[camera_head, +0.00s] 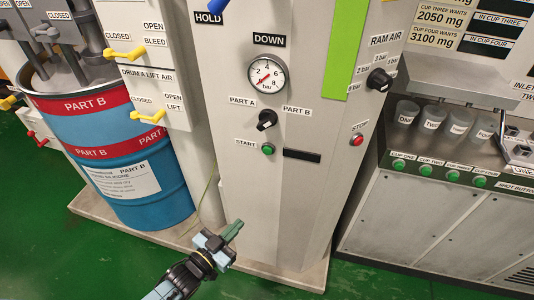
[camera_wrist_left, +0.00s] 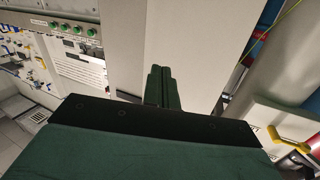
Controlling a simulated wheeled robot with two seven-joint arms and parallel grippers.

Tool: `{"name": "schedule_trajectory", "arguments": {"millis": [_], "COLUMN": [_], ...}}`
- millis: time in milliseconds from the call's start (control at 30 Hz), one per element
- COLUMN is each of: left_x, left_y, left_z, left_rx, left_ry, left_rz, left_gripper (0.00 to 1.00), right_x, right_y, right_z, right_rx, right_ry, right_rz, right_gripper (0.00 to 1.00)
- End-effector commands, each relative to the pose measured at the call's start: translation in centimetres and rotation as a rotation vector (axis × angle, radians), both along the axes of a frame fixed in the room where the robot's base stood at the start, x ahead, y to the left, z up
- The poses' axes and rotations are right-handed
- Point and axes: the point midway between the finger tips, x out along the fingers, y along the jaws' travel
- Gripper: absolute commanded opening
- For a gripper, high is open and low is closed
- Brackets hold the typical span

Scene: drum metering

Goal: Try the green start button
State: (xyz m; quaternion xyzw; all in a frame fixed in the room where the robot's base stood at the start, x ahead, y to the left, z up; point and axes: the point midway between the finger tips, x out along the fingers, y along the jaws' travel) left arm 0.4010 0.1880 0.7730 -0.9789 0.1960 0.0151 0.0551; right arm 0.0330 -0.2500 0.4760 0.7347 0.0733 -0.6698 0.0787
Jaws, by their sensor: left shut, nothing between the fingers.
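The green start button (camera_head: 267,148) sits on the front of the grey cabinet (camera_head: 290,200), just right of its START label (camera_head: 246,143). My left gripper (camera_head: 233,229) is in front of the cabinet's lower part, below and left of the button and apart from it. Its green fingers are shut together with nothing between them. In the left wrist view the shut fingers (camera_wrist_left: 163,88) point at a plain pale panel. The start button does not show in the left wrist view. My right gripper is in neither view.
Above the button are a black PART A/PART B selector (camera_head: 267,120) and a pressure gauge (camera_head: 267,75). A red STOP button (camera_head: 357,139) is to the right. A blue drum (camera_head: 135,185) stands left. A bench with green cup buttons (camera_head: 425,170) is at right.

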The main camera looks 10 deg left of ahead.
Motion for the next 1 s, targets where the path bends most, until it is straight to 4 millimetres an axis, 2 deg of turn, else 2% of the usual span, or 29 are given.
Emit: {"name": "schedule_trajectory", "arguments": {"millis": [33, 100, 200, 333, 500, 833, 1000], "left_x": [0.9, 1.4, 1.3, 0.7, 0.3, 0.4, 1.6], "left_y": [-0.8, -1.9, -3.1, -4.1, -4.5, -4.5, -4.5], "left_z": [3.1, 7.1, 11.8, 15.7, 17.4, 17.4, 17.2], "left_rx": [-0.027, -0.067, -0.113, -0.154, -0.174, -0.173, -0.173], "left_ry": [-0.097, -0.221, -0.364, -0.483, -0.539, -0.538, -0.538], "left_rz": [-0.04, -0.095, -0.166, -0.231, -0.264, -0.262, -0.262], "left_gripper": [0.0, 0.0, 0.0, 0.0, 0.0, 0.0, 0.0], "right_x": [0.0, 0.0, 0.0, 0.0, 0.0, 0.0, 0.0], "right_y": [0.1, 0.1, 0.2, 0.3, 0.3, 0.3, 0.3], "right_z": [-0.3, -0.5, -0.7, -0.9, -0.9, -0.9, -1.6], "right_rx": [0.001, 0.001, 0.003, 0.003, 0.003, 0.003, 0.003], "right_ry": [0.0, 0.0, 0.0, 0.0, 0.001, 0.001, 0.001], "right_rz": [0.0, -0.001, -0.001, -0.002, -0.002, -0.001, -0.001], "right_gripper": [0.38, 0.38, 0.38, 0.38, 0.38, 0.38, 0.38]}}
